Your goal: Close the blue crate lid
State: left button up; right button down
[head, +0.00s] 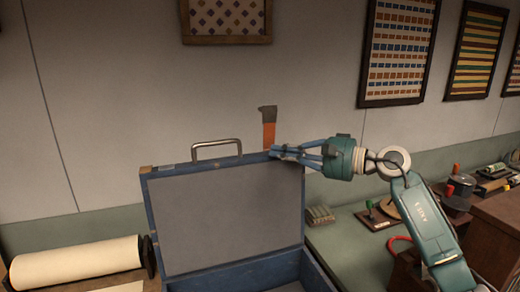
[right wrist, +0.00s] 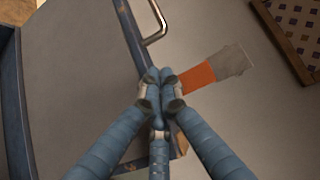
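The blue crate (head: 315,272) stands at the bottom centre of the head view. Its lid (head: 225,220) is open and stands nearly upright, grey inside with a worn blue rim and a metal handle (head: 216,150) on the top edge. The lid also shows in the right wrist view (right wrist: 75,70). My right gripper (head: 275,153) is at the lid's top right corner. Its blue fingers are drawn together, with the tips (right wrist: 159,82) over the lid's edge. I cannot tell whether they touch the lid. My left gripper is not in view.
An orange-handled tool (head: 269,130) shows behind the lid's top edge. A cream roll (head: 78,264) lies at left. The green counter (head: 345,240) at right holds a small stand (head: 378,218) and several tools. Framed patterns (head: 398,50) hang on the wall.

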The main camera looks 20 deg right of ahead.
aim_at(249, 155)
jog(key=w+a+p, duration=0.1)
jog(key=a, duration=0.1)
jog(key=w+a+r+p, duration=0.1)
jog(key=p, duration=0.1)
jog(key=shift+w+a, duration=0.2)
jog(key=shift+a, duration=0.15)
jog(key=x, duration=0.1)
jog(key=p+x, duration=0.1)
jog(key=x, duration=0.2)
jog(key=shift+w+d+f+p, duration=0.15)
jog(key=shift+f+p, duration=0.1)
jog(key=shift+p, duration=0.15)
jog(key=shift+w+a+f, duration=0.2)
jog(key=shift+w+a, duration=0.1)
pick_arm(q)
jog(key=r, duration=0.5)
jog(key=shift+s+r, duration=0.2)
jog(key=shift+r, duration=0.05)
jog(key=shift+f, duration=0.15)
pick_arm(e)
jog(key=shift+f, duration=0.1)
